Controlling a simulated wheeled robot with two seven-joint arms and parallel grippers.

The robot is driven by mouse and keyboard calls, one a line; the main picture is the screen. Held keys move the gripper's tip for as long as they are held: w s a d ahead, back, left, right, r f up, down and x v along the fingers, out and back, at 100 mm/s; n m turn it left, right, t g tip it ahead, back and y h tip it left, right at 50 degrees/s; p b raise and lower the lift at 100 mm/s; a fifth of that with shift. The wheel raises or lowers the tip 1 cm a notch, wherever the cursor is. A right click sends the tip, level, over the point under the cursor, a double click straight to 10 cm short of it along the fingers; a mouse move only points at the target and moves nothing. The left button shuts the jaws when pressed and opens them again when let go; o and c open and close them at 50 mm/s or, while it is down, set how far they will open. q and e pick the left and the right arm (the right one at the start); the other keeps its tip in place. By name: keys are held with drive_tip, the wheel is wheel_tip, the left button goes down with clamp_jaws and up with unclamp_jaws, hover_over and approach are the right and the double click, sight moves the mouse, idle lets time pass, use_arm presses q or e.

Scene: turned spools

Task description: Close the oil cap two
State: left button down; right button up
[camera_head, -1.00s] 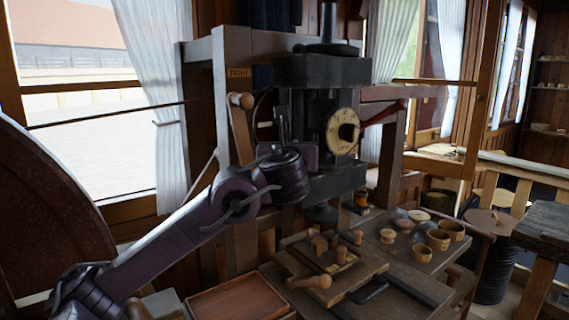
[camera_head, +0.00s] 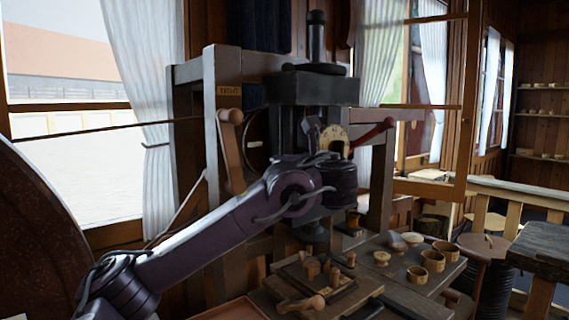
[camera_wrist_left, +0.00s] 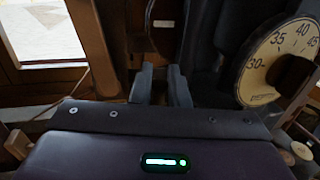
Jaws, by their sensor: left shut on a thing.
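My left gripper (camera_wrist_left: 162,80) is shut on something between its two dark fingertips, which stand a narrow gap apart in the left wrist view. What they hold is too hidden to make out. In the head view my left arm reaches in from the lower left, and its wrist covers part of the dark machine (camera_head: 313,90). I cannot pick out oil cap two in either view. A cream dial (camera_wrist_left: 278,62) with numbers is to the right of the fingers in the wrist view. My right gripper is not in view.
A red-handled lever (camera_head: 375,132) juts out right of the machine. A wooden handle (camera_head: 231,150) hangs on its left. Below right, a bench (camera_head: 395,290) carries wooden cups (camera_head: 432,261) and several turned pieces. A window and curtain (camera_head: 137,90) are at the left.

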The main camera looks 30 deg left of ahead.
use_arm(q)
drive_tip(key=c, duration=1.5)
unclamp_jaws()
drive_tip(key=shift+w, duration=0.1)
drive_tip(key=shift+o, duration=0.2)
drive_tip(key=shift+s+d+f, duration=0.1)
drive_tip(key=shift+s+d, duration=0.25)
drive_tip(key=shift+d, duration=0.05)
drive_tip(key=b+v, duration=0.1)
drive_tip(key=v, duration=0.5)
drive_tip(key=shift+s+d+b, duration=0.2)
drive_tip(key=shift+d+b, duration=0.1)
drive_tip(key=shift+b, duration=0.1)
